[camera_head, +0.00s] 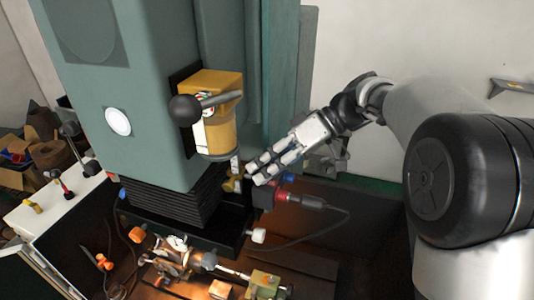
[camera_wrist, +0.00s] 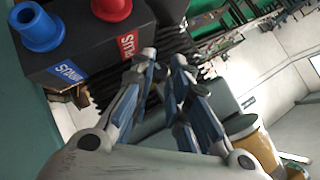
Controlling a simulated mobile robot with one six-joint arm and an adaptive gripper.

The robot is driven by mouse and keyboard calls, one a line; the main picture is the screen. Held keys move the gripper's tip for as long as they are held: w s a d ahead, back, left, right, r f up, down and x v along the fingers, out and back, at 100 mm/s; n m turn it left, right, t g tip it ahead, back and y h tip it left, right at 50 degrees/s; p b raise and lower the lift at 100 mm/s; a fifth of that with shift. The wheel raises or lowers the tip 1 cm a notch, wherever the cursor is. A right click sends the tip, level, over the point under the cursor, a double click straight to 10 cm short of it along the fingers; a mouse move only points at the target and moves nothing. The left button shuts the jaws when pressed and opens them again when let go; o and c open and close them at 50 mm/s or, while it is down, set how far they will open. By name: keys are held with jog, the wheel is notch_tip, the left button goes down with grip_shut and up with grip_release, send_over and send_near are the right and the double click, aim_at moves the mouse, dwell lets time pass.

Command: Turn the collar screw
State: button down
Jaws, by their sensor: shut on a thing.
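My gripper (camera_head: 262,168) reaches in from the right in the head view, its fingertips at the machine column just below and right of the yellow housing. In the wrist view the two blue-grey fingers (camera_wrist: 165,62) are nearly together in front of black ribbed bellows. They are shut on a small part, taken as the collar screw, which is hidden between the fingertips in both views. I cannot tell its turn angle.
A yellow housing (camera_head: 222,125) with a black ball lever (camera_head: 185,109) is close to my gripper. A dark box (camera_wrist: 85,45) with blue (camera_wrist: 38,28) and red (camera_wrist: 111,8) knobs stands beside the fingers. A vise and fixtures (camera_head: 180,258) lie below.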

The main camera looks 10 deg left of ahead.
jog(key=g, duration=0.1)
jog(key=m+g+p, duration=0.1)
jog(key=m+g+y, duration=0.1)
jog(key=shift+w+f+p, duration=0.3)
jog(key=shift+p, duration=0.1)
jog(key=shift+w+f+m+g+y, duration=0.1)
jog(key=shift+f+m+g+y, duration=0.05)
jog(key=shift+m+g+y, duration=0.4)
jog(key=shift+f+m+g+y, duration=0.15)
jog(key=shift+m+g+y, duration=0.2)
jog(key=shift+m+g, duration=0.4)
jog(key=c, duration=1.5)
grip_release()
jog(key=shift+c, duration=0.3)
